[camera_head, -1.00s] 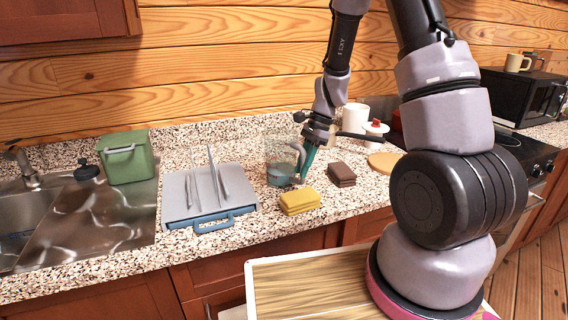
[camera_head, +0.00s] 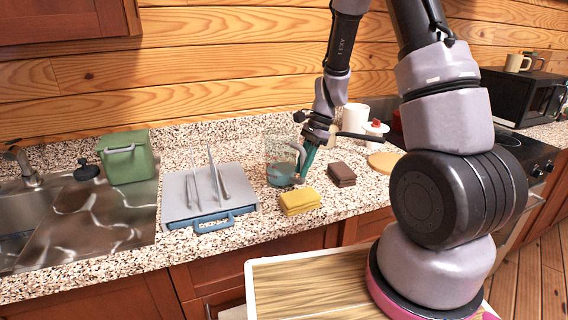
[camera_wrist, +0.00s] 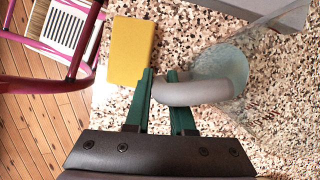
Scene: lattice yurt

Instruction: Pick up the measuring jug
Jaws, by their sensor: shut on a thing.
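The measuring jug (camera_head: 279,160) is clear, with bluish contents low inside and a grey handle on its right. It stands upright on the speckled counter in the head view. In the wrist view the jug (camera_wrist: 222,68) is at the upper right, its grey handle (camera_wrist: 195,92) reaching toward my fingers. My gripper (camera_head: 305,160) is at the handle side of the jug. In the wrist view my gripper's green fingers (camera_wrist: 160,80) are shut on the handle, one on each side of part of it. The exact contact is partly hidden.
Yellow sponges (camera_head: 300,202) lie just in front of the jug, and brown ones (camera_head: 341,174) to its right. A grey rack (camera_head: 176,196) with upright dividers stands on the left. A white canister with a red knob (camera_head: 375,130) and a round board (camera_head: 385,161) are behind right.

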